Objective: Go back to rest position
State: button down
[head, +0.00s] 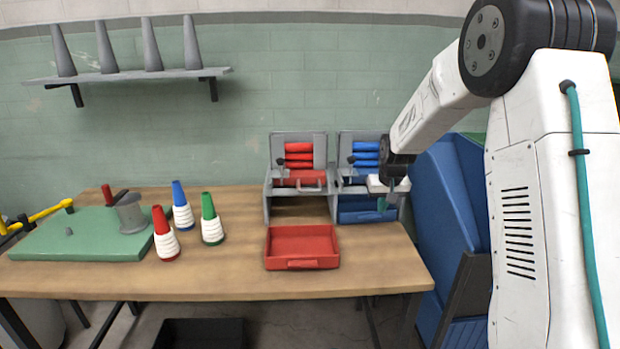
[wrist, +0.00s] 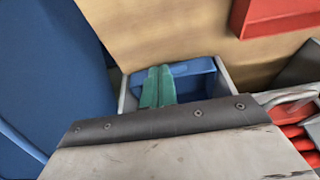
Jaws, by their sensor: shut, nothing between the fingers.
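My gripper (head: 383,203) is in front of the right-hand grey cabinet, by its blue drawer (head: 360,208). Its green fingers (wrist: 157,87) are together and empty in the wrist view, over the blue drawer (wrist: 196,69). I cannot tell whether the fingers touch the drawer. My arm reaches in from the right in the head view.
A red tray (head: 301,247) lies on the wooden table (head: 230,275). The left cabinet (head: 268,205) has an empty lower bay. Red, blue and green-topped cones (head: 212,222) stand left by a green board (head: 70,240). A blue container (head: 445,215) stands right of the table.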

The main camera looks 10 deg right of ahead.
jog(key=s+a+r, duration=0.4)
jog(key=s+r, duration=0.1)
jog(key=s, duration=0.9)
jog(key=s+a+r+n+g, duration=0.1)
jog(key=s+a+r, duration=0.4)
jog(key=s, duration=1)
jog(key=s+a+r+n+g, duration=0.1)
jog(key=s+a+r, duration=0.4)
jog(key=s, duration=0.9)
jog(key=shift+s+a+r+y, duration=0.15)
jog(key=shift+s+r+y, duration=0.05)
jog(key=shift+s+y, duration=0.15)
